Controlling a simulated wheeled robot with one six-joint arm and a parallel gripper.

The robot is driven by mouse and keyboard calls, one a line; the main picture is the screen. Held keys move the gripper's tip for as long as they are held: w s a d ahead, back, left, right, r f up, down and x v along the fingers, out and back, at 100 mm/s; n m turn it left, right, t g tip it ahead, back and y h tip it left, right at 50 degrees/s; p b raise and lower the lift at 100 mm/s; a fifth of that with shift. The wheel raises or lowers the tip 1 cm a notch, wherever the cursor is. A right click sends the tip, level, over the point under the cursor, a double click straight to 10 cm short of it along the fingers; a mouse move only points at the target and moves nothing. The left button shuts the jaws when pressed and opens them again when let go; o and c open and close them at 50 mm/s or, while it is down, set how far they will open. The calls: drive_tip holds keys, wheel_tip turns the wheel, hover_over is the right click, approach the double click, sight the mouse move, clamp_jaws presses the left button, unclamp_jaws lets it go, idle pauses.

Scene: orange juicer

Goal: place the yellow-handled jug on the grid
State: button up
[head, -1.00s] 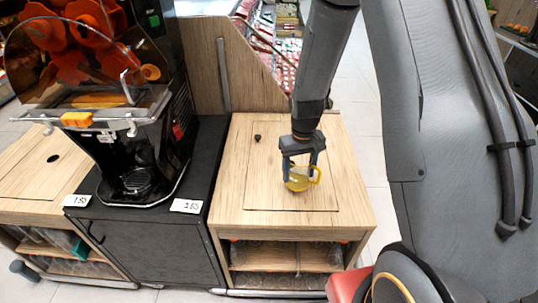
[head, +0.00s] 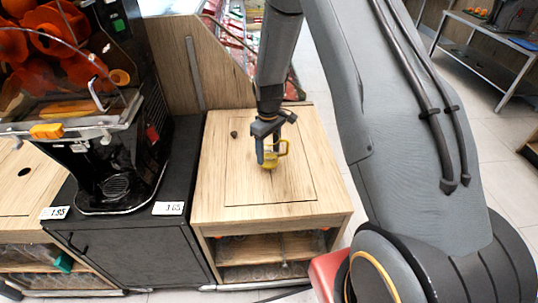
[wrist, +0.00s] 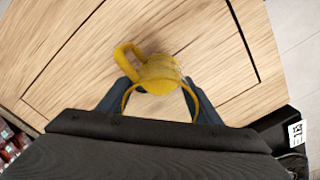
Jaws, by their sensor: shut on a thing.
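The yellow-handled jug (head: 269,163) is over the light wooden counter to the right of the juicer. Its handle sticks out to the right in the head view. In the wrist view the jug (wrist: 158,75) shows a yellow rim and handle between the fingers. My gripper (head: 267,152) is shut on the jug, with one finger on each side in the wrist view (wrist: 163,100). I cannot tell exactly how far the jug is above the wood. The grid (head: 117,185) is the dark drip tray at the foot of the juicer, with nothing standing on it.
The juicer (head: 70,110) stands on a black cabinet (head: 140,245) left of the wooden counter (head: 225,210). Price tags (head: 168,208) sit at the cabinet's front edge. A wooden back panel (head: 215,65) rises behind.

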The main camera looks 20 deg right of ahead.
drive_tip(key=shift+f, duration=1.35)
drive_tip(key=shift+f, duration=0.2)
drive_tip(key=o, duration=1.1)
drive_tip(key=shift+r, duration=0.1)
